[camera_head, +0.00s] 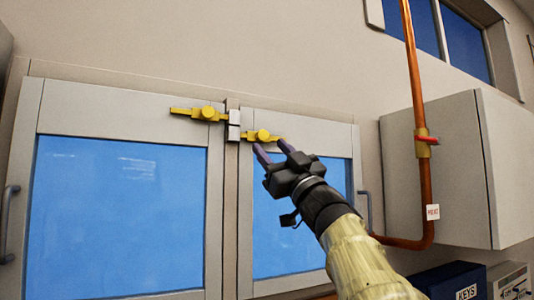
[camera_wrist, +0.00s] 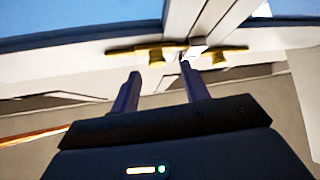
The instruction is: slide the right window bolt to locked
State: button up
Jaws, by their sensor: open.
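The right window bolt (camera_head: 262,135) is yellow with a round knob, on the top rail of the right window. Its left end is close to the pale catch (camera_head: 234,125) at the centre post; I cannot tell whether it enters it. My gripper (camera_head: 271,147) is open and empty, its fingertips just below and around the knob in the picture. The wrist view looks upside down; there the right bolt (camera_wrist: 156,55) is on the left, its knob between the fingertips of my gripper (camera_wrist: 158,68). No contact is visible.
A similar yellow left bolt (camera_head: 207,113) sits on the left window across the catch. A copper pipe (camera_head: 417,120) with a red valve handle and a grey wall cabinet (camera_head: 470,165) stand at right. A blue KEYS box (camera_head: 447,284) is at lower right.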

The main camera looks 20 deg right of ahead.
jog(key=b+v, duration=0.7)
jog(key=v, duration=0.6)
jog(key=shift+s+f, duration=0.25)
jog(key=shift+f, duration=0.05)
jog(key=shift+w, duration=0.15)
